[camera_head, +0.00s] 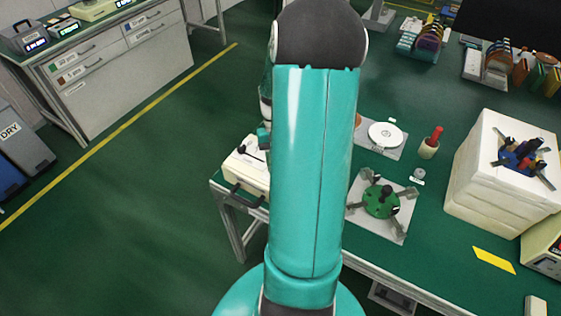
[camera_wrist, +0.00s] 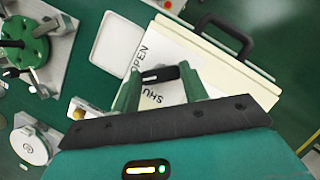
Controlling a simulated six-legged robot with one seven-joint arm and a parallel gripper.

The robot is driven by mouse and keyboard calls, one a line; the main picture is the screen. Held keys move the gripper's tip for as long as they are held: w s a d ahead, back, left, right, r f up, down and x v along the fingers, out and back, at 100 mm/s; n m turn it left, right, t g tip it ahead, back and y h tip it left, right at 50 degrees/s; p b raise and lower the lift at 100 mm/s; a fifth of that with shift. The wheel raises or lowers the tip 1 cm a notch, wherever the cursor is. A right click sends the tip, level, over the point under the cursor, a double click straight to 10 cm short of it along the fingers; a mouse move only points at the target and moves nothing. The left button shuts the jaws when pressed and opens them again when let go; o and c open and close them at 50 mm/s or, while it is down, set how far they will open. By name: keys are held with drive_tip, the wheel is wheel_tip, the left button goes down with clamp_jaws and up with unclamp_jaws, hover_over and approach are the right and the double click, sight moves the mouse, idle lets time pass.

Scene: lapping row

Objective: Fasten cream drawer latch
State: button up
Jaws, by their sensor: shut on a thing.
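The cream drawer unit (camera_wrist: 205,55) fills the middle of the wrist view, its top marked OPEN and SHUT. A dark latch lever (camera_wrist: 161,74) lies on it between the two words. My gripper (camera_wrist: 160,79) is shut on this lever, with one green finger at each end of its visible length. I cannot tell which word the lever points to. A black pull handle (camera_wrist: 230,35) is on the drawer's front side. In the head view the cream unit (camera_head: 240,168) stands at the bench's left corner; my arm hides its right part and most of the gripper.
A green-disc fixture on a plate (camera_head: 381,201), a white disc on a plate (camera_head: 385,135) and a red-handled tool in a cup (camera_head: 430,143) are right of my arm. Floor left of the bench is clear.

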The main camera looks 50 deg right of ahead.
drive_tip(key=n+h, duration=0.1)
drive_tip(key=n, duration=0.1)
drive_tip(key=n+h, duration=0.1)
drive_tip(key=n, duration=0.2)
drive_tip(key=shift+w+a+n+g, duration=0.1)
drive_tip(key=shift+n+g, duration=0.2)
drive_tip(key=shift+g, duration=0.1)
drive_tip(key=shift+a+n+h, duration=0.1)
drive_tip(key=shift+n+h, duration=0.7)
drive_tip(key=shift+n, duration=1.3)
drive_tip(key=o, duration=1)
drive_tip(key=v, duration=1.3)
drive_tip(key=shift+w+a+r, duration=0.1)
drive_tip(key=shift+w+r, duration=0.15)
drive_tip(key=shift+r, duration=0.1)
